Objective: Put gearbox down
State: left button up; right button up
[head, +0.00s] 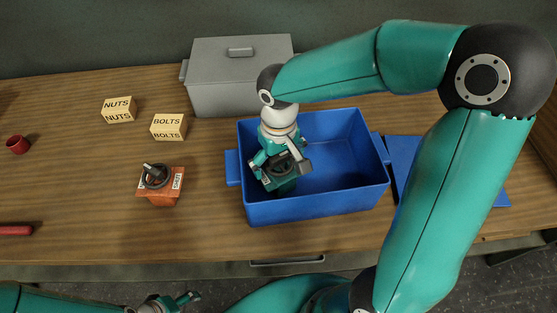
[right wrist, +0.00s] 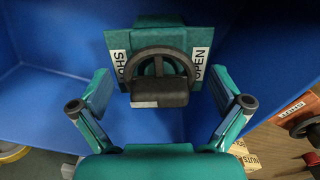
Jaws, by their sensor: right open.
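A green gearbox (head: 283,182) with a dark handwheel is inside the blue bin (head: 318,207), towards its left end. In the right wrist view the gearbox (right wrist: 146,37) shows its handwheel and white SHUT and OPEN labels. My right gripper (right wrist: 161,75) is open, with one finger at each side of the handwheel and gaps between. In the head view the right gripper (head: 280,163) reaches down into the bin over the gearbox. The gearbox's underside is hidden, so its contact with the bin floor cannot be seen. My left gripper (head: 178,301) is low at the bottom edge, away from the bin.
An orange casting (head: 160,196) with a handwheel stands on the wooden table left of the bin. NUTS (head: 118,110) and BOLTS (head: 168,127) blocks, a grey lidded box (head: 240,75) and a red cup (head: 17,145) are around. A blue panel (head: 403,152) lies right of the bin.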

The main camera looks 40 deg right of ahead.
jog(key=shift+f, duration=0.1)
notch_tip(320, 180, up, 12)
jog(key=shift+r, duration=0.1)
dwell(0.4)
dwell(0.7)
